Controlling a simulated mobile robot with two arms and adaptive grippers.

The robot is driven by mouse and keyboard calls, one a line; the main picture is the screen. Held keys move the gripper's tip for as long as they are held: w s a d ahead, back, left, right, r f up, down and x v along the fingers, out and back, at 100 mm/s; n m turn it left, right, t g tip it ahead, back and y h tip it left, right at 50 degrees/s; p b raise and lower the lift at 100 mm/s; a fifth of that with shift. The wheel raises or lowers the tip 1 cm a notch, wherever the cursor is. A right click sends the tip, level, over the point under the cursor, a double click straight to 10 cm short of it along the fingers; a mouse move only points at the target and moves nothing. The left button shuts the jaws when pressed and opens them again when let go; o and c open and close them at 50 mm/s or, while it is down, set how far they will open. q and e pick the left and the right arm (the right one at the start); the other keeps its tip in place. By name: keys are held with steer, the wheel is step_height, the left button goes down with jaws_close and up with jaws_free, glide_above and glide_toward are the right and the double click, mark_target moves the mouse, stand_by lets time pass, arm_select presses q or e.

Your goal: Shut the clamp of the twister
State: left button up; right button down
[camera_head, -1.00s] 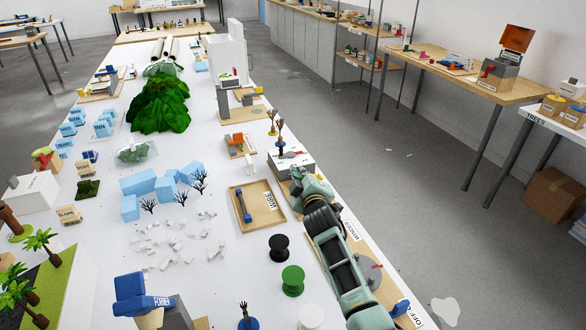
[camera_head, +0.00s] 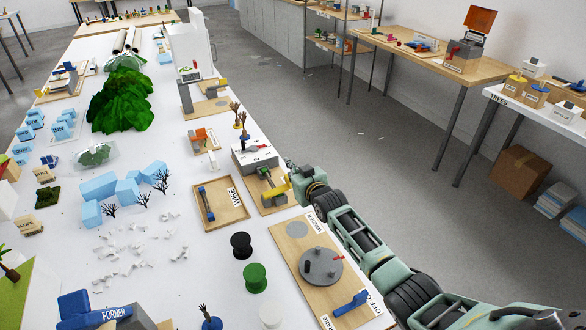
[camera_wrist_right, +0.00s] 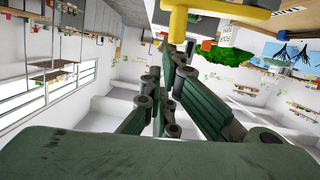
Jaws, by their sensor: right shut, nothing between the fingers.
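A small wooden board (camera_head: 268,207) on the long white table carries a device with a green post and a yellow bar-like part (camera_head: 280,190); it may be the twister with its clamp, but I read no label on it. My right gripper (camera_head: 291,167) is shut and empty just right of this device, at the table's right edge. In the right wrist view, the shut fingers (camera_wrist_right: 168,65) lie just below a yellow part (camera_wrist_right: 178,22); I cannot tell whether they touch it. The clamp's exact position is unclear. My left gripper is not in view.
The winder board (camera_head: 290,262) with a grey disc and blue lever lies nearer. A wire tray (camera_head: 232,221) is left of the device, and a grey-white box (camera_head: 254,156) stands behind it. Black (camera_head: 241,245) and green spools (camera_head: 256,278) stand nearby.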

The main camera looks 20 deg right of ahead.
steer(key=shift+d+f+b, duration=0.3)
steer(key=shift+f, duration=0.15)
stand_by(0.4)
steer(key=s+r+p, duration=0.2)
steer(key=s+r, duration=0.4)
steer(key=s, duration=0.3)
steer(key=shift+s+d+r+p, duration=0.2)
steer(key=shift+s+p, duration=0.15)
